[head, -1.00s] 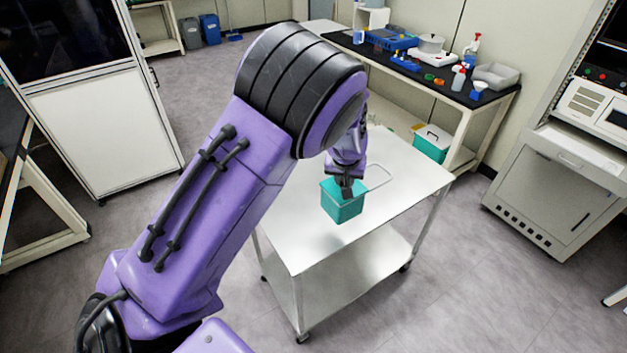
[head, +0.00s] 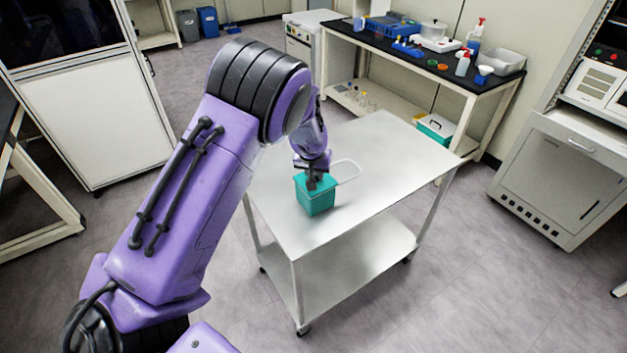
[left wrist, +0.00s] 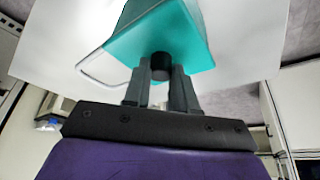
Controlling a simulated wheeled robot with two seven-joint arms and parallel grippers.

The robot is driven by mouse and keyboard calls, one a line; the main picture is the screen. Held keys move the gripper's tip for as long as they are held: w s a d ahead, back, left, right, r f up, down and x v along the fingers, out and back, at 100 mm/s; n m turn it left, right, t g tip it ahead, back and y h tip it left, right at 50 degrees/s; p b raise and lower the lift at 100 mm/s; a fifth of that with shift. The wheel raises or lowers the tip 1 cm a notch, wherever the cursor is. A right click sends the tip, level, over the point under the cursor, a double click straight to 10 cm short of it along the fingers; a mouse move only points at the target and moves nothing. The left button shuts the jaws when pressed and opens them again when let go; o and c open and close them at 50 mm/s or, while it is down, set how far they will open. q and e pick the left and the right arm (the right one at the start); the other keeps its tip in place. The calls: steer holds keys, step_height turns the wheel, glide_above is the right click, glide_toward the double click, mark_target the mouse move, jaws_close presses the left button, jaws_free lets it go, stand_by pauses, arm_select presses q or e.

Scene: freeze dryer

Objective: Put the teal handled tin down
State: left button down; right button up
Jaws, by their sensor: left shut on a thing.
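The teal handled tin (head: 317,200) is at the metal cart's top (head: 375,165), towards its left side, in the head view. My left gripper (head: 311,182) is above the tin and shut on it at its upper part. In the left wrist view the tin (left wrist: 185,35) is directly ahead of the fingers (left wrist: 160,85), which close around a dark round knob. A pale loop (head: 347,170) shows beside the tin. I cannot tell whether the tin's base touches the cart top. My right gripper is not in view.
The rest of the cart top is clear. Behind it, a black-topped bench (head: 440,70) holds bottles, trays and a pot. Another teal box with a white lid (head: 436,128) sits on the bench's lower shelf. A grey cabinet (head: 555,175) stands at the right.

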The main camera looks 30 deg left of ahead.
arm_select(q)
steer(key=shift+w, duration=0.1)
steer(key=shift+f, duration=0.15)
steer(key=c, duration=0.9)
jaws_free()
steer(key=shift+r, duration=0.2)
steer(key=b+v, duration=0.1)
steer(key=v, duration=1.1)
steer(key=shift+f, duration=0.1)
